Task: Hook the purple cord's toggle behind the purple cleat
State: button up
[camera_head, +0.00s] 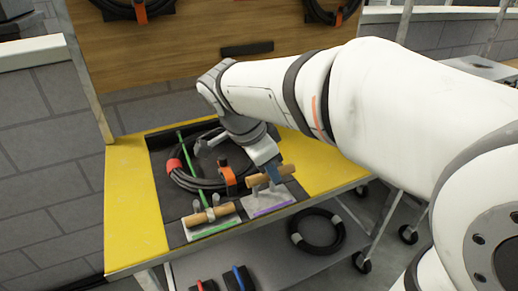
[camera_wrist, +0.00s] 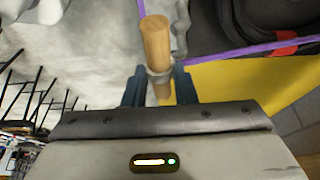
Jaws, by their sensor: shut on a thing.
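My gripper (camera_wrist: 160,88) is shut on a wooden toggle (camera_wrist: 156,45), whose ends stick out beyond the blue fingers. In the head view the toggle (camera_head: 285,172) is over the right-hand light plate with a purple stripe (camera_head: 272,208). A purple cord (camera_wrist: 225,54) runs from near the toggle to the right in the wrist view. A grey prong of the cleat (camera_wrist: 181,28) shows close beside the toggle. I cannot tell whether the toggle touches the cleat or sits behind it. My arm hides most of the cord in the head view.
To the left, another wooden toggle (camera_head: 207,215) lies at grey prongs, with a green cord (camera_head: 192,165) running back from it. A black cable coil (camera_head: 182,178) with red and orange straps lies behind. The yellow tabletop (camera_head: 132,205) is clear on the left.

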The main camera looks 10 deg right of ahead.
jog(key=shift+f+b, duration=1.9)
jog(key=shift+f, duration=0.75)
grip_shut()
jog(key=o, duration=1.1)
grip_release()
jog(key=shift+c, duration=0.2)
jog(key=shift+r, duration=0.1)
